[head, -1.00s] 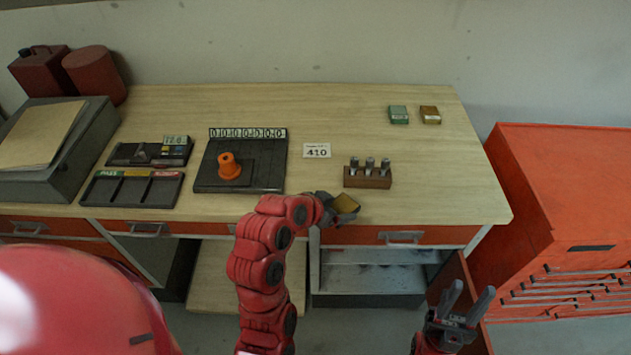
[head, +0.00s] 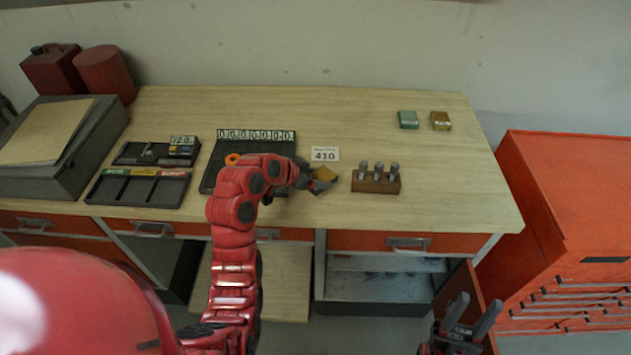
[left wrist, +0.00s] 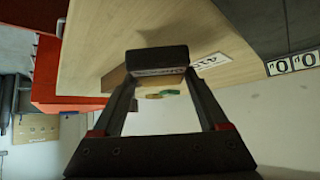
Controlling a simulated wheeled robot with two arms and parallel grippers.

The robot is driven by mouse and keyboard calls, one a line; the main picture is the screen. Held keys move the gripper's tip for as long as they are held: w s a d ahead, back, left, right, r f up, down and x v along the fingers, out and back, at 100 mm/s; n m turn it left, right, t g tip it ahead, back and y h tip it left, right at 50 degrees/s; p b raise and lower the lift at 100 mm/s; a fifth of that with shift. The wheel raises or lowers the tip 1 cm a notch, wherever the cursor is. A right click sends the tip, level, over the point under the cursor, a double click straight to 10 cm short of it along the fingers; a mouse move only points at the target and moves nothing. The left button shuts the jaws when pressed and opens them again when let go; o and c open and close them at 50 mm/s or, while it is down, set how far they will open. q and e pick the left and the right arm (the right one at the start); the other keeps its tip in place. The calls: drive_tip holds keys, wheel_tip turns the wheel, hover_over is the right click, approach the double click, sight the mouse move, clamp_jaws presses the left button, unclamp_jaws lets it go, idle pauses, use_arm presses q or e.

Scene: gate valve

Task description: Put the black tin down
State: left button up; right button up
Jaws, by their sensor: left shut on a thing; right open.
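My left gripper (head: 312,180) is over the front part of the bench, between the black pad and the wooden block. In the left wrist view the tin (left wrist: 157,58) is a dark box with a lettered edge, held between the two fingertips. I cannot tell whether it touches the bench top (head: 350,115). My right gripper (head: 470,320) is open and empty, low in front of the bench at the right.
A wooden block (head: 376,183) with upright metal pieces stands just right of the tin. A 410 card (head: 325,154) lies behind it. The black pad (head: 215,172) is left, partly behind my arm. Green (head: 408,120) and brown (head: 441,121) tins sit at the back right. Bench right of the block is clear.

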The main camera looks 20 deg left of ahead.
use_arm(q)
wheel_tip(320, 180, down, 3)
drive_tip(key=shift+w+a+r+p, duration=0.1)
drive_tip(key=shift+w+a+p, duration=0.05)
drive_tip(key=shift+p, duration=1.1)
drive_tip(key=shift+f, duration=0.3)
drive_tip(key=shift+f, duration=0.1)
drive_tip(key=shift+f+b, duration=0.15)
drive_tip(key=shift+b, duration=0.2)
drive_tip(key=o, duration=1.5)
